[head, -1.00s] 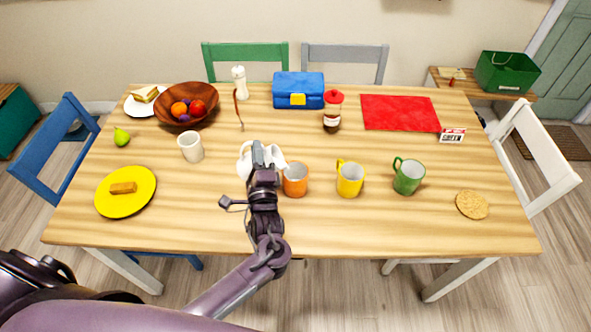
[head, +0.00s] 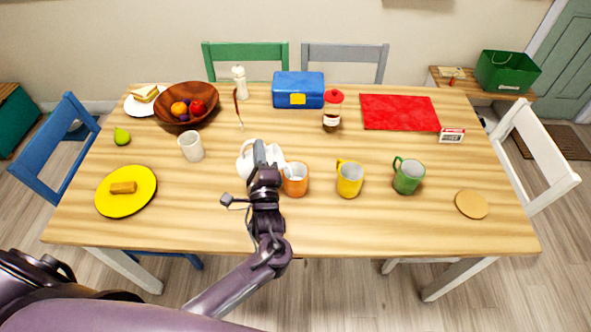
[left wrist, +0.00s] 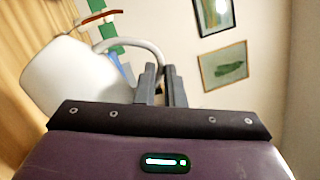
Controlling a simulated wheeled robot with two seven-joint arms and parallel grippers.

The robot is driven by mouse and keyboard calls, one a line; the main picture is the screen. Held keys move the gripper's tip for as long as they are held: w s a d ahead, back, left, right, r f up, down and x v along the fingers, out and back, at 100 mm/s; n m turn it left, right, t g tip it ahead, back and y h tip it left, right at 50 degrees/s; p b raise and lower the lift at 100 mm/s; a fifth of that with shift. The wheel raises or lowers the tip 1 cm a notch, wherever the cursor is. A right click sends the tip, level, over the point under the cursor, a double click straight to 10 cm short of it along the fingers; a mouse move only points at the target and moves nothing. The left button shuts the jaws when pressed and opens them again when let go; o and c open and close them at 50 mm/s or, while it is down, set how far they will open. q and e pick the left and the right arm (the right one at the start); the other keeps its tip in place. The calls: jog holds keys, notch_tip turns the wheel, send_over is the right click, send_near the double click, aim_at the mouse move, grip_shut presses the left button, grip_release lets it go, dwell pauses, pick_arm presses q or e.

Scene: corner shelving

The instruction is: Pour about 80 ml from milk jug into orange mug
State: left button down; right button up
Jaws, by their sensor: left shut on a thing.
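My left gripper (head: 262,158) is shut on the handle of the white milk jug (head: 246,163), which is partly hidden behind the gripper. The left wrist view shows the jug body (left wrist: 75,82) to the left, with its handle running to the fingers (left wrist: 161,85); the jug looks tilted. The orange mug (head: 296,187) stands upright on the table just right of the jug. The jug's right end is close to the mug's rim; I cannot tell if milk is flowing. The milk level is hidden. My right gripper is out of view.
A yellow mug (head: 350,181) and a green mug (head: 408,178) stand right of the orange one. A white cup (head: 191,146) and a yellow plate (head: 127,204) are to the left. A fruit bowl (head: 165,106), blue box (head: 298,91) and red-lidded jar (head: 332,121) stand farther back.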

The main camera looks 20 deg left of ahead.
aim_at(246, 167)
pick_arm(q)
jog(key=shift+d+r+m, duration=0.15)
jog(key=shift+r+m, duration=0.05)
jog(key=shift+m, duration=0.1)
jog(key=shift+w+d+r+m, duration=0.25)
jog(key=shift+d+m, duration=0.25)
jog(key=shift+m, duration=0.2)
dwell(0.9)
jog(key=a+f+n, duration=0.1)
jog(key=n, duration=0.1)
jog(key=s+a+f+n+b, duration=0.1)
jog(key=n, duration=0.1)
jog(key=a+f+n, duration=0.1)
jog(key=n, duration=0.1)
jog(key=shift+s+a+f+g+y, duration=0.2)
jog(key=shift+f+g+y, duration=0.05)
jog(key=shift+g+y, duration=0.15)
jog(key=shift+a+f+n, duration=0.1)
jog(key=shift+a+n, duration=0.15)
jog(key=shift+n, duration=0.25)
jog(key=shift+s+a+f+n+g+b, duration=0.25)
jog(key=shift+a+f+n+g+b, duration=0.3)
jog(key=shift+n, duration=0.25)
